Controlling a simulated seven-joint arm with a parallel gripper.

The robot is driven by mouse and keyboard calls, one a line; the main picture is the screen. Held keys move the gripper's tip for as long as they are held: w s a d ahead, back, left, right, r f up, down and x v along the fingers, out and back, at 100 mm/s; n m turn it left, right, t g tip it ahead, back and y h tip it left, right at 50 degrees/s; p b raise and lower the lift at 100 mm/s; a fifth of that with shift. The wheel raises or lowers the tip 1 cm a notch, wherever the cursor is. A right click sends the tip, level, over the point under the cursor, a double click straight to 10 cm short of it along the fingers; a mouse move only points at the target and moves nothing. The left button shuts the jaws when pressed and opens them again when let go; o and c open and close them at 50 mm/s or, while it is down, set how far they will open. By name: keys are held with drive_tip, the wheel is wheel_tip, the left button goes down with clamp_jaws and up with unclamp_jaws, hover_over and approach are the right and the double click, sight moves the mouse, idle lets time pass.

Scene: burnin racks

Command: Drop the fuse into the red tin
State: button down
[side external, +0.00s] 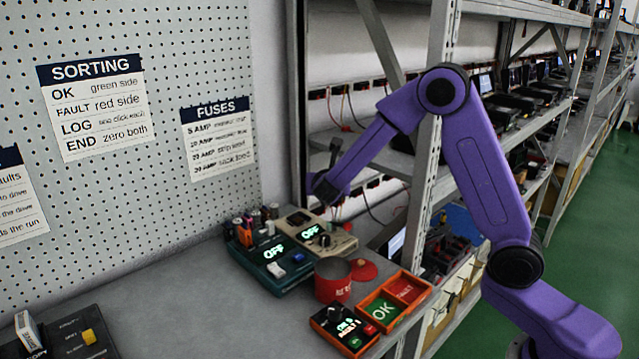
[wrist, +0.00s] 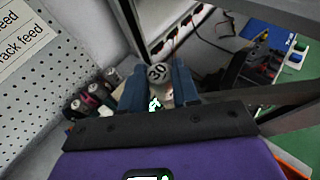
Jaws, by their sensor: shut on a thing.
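My gripper (wrist: 158,85) has its two blue fingers closed on a fuse (wrist: 157,72) in the wrist view. The fuse has a pale round end marked 30. In the side view my gripper (side external: 318,188) is above the back of the bench, near the two panel units; its fingers and the fuse cannot be made out there. The red tin (side external: 333,284) stands open on the bench, in front of and below my gripper, apart from it. Its inside is mostly hidden. A red lid (side external: 363,270) lies just right of the tin.
A teal unit (side external: 270,268) and a beige unit (side external: 335,243), both reading OFF, stand behind the tin. Several fuses (wrist: 90,98) stand at the left. An orange OK/FAULT tray (side external: 372,325) and a counter box (side external: 335,340) are in front. A shelf post (side external: 432,150) stands close by my arm.

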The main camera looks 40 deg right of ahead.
drive_tip(key=shift+s+r, duration=0.15)
drive_tip(key=shift+s, duration=0.15)
drive_tip(key=shift+a, duration=0.1)
drive_tip(key=s+a+f, duration=0.6)
drive_tip(key=s+a, duration=0.2)
drive_tip(key=s, duration=0.3)
drive_tip(key=shift+s+f, duration=0.1)
drive_tip(key=shift+f, duration=2.45)
drive_tip(key=c, duration=0.8)
unclamp_jaws()
drive_tip(key=shift+o, duration=0.2)
